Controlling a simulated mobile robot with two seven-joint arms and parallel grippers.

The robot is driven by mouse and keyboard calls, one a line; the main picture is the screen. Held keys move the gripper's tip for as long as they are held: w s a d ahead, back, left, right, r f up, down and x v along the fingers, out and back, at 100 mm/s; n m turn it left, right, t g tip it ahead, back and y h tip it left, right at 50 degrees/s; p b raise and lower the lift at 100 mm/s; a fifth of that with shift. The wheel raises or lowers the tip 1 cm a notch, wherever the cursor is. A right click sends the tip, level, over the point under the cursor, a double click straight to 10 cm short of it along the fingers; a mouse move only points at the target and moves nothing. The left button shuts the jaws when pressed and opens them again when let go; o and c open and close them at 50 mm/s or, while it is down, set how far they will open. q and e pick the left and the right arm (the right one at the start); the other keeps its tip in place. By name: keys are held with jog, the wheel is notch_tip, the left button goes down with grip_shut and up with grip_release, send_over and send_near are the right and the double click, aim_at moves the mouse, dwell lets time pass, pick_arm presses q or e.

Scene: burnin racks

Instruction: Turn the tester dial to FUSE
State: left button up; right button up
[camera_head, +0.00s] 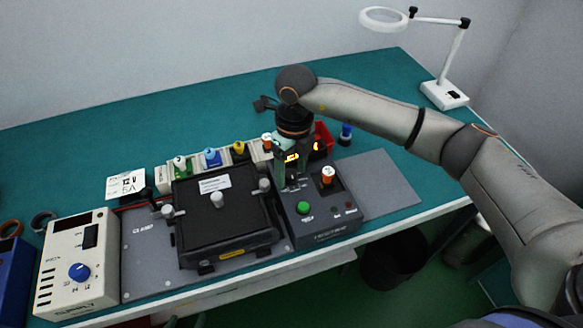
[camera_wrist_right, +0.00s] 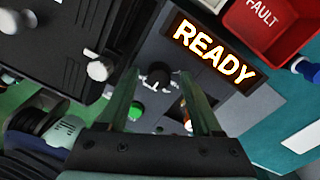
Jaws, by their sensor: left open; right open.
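The tester (camera_head: 325,222) is a dark grey box with a green button (camera_head: 303,208) on the right half of the bench. Its display (camera_wrist_right: 212,55) reads READY in the right wrist view. The tester dial (camera_wrist_right: 157,75) is a black knob below the display; which label it points at is not readable. My right gripper (camera_head: 292,184) is over the tester, pointing down. In the wrist view its open fingers (camera_wrist_right: 158,82) stand on either side of the dial; contact cannot be told. In the head view the gripper mostly hides the dial. My left gripper is not in view.
A red FAULT bin (camera_wrist_right: 265,22) is behind. A grey mat (camera_head: 378,183) lies clear at right.

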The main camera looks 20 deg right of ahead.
jog(key=shift+c, duration=0.2)
grip_shut()
dwell(0.4)
jog(key=shift+f+n+b, duration=0.1)
jog(key=shift+n+b, duration=0.8)
jog(key=shift+b, duration=0.15)
jog(key=shift+n+b, duration=1)
jog(key=shift+n, duration=0.2)
jog(key=shift+n+b, duration=1.25)
jog(key=shift+n, duration=0.55)
jog(key=shift+o, duration=0.2)
grip_release()
